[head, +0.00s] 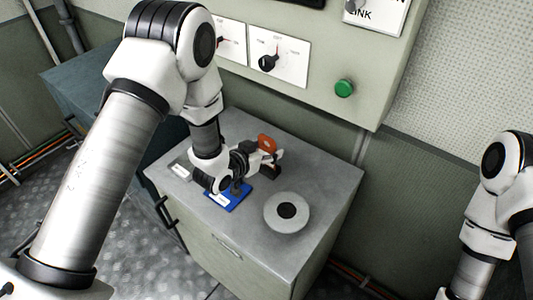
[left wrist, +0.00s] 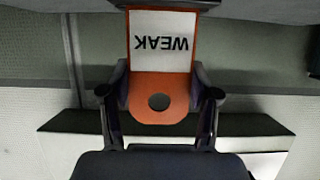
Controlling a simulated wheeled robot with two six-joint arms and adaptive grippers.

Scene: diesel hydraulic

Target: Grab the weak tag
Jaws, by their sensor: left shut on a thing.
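The weak tag (left wrist: 160,85) is an orange tag with a round hole and a white label reading "WEAK", which appears upside down in the left wrist view. My left gripper (left wrist: 160,100) is shut on it, one finger at each side edge. In the head view the orange tag (head: 267,143) sticks up at the tip of my left gripper (head: 267,160), above the cabinet top. Its label does not show there. My right arm shows at the right edge of the head view, but its gripper is outside the frame.
A blue plate (head: 232,199) with a white label lies on the cabinet top (head: 325,185) under my left gripper. A control panel with a green button (head: 344,88) overhangs behind.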

